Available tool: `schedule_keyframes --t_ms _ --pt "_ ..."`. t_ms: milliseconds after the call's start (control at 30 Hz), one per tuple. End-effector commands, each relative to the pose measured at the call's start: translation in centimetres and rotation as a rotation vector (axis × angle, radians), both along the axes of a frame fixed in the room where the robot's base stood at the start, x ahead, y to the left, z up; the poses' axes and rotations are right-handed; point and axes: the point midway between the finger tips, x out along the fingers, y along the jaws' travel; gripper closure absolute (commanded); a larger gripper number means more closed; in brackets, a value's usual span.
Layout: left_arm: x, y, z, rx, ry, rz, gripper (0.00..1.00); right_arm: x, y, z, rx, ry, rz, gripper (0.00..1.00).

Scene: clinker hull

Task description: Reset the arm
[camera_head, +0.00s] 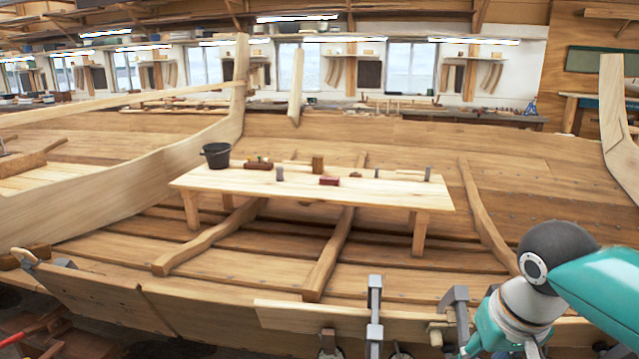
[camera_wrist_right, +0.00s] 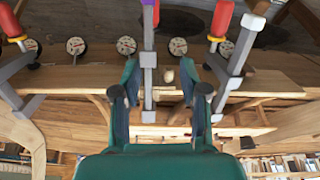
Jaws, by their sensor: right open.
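My right arm (camera_head: 600,285), teal with a grey and white joint, comes in from the lower right of the head view and bends down over the hull's near edge. Its fingers are not clearly seen there. In the right wrist view my right gripper (camera_wrist_right: 159,72) is open, its two dark teal fingers well apart. No object is held between them. A grey clamp bar (camera_wrist_right: 148,88) shows in the gap between the fingers; I cannot tell how far beyond them it is. My left gripper is in neither view.
Grey clamps (camera_head: 375,312) grip the near plank (camera_head: 290,317), close to my right arm. Clamps with red handles (camera_wrist_right: 222,18) and several round dials (camera_wrist_right: 126,46) fill the wrist view's top. A bench (camera_head: 300,190) inside the hull carries a black bucket (camera_head: 216,155) and small blocks.

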Motion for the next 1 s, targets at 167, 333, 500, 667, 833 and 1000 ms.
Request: schedule_keyframes --t_ms 167,333,500,667,833,1000 --pt "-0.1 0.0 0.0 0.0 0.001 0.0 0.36 1.7 2.0 -5.4 0.036 0.04 0.054 0.57" --pt "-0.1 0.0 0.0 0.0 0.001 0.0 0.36 2.8 4.6 -13.0 0.101 0.089 0.107 0.57" --pt "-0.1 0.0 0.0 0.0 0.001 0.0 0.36 1.6 7.7 -23.8 0.212 0.152 0.133 0.57" --pt "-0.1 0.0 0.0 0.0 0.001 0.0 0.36 -2.8 10.0 -34.1 0.322 0.208 0.093 0.57" --pt "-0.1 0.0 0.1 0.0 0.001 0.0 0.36 -9.4 11.3 -41.7 0.387 0.247 0.002 0.57" --pt "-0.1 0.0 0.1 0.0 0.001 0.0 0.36 -13.6 11.4 -44.7 0.392 0.26 -0.059 0.57"
